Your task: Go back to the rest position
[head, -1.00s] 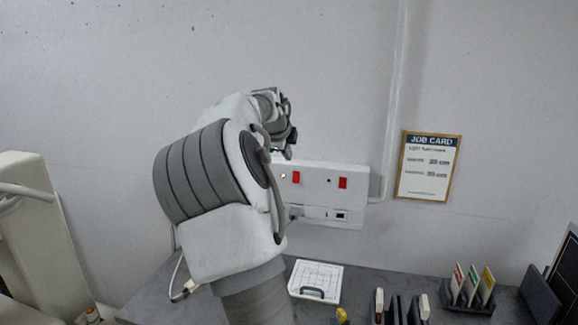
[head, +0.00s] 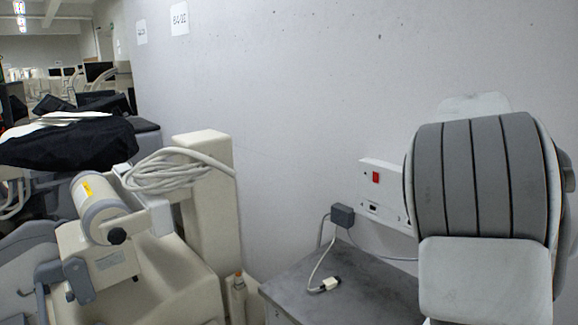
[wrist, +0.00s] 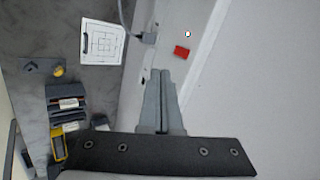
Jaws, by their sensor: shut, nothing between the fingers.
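My gripper (wrist: 158,78) shows in the wrist view with its two grey fingers together and nothing between them. It is held in the air in front of the white wall socket panel (wrist: 160,45), above the grey bench top (wrist: 30,30); I cannot tell the exact gap. In the head view my arm fills the right side and hides the gripper. The socket panel (head: 368,207) shows there partly behind my arm.
A plug lead (head: 328,285) lies on the bench (head: 290,290). At left stand a cream machine with a roller (head: 98,210) and coiled hose (head: 170,168). The wrist view shows a white clipboard (wrist: 102,42) and dark racks (wrist: 66,92) on the bench.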

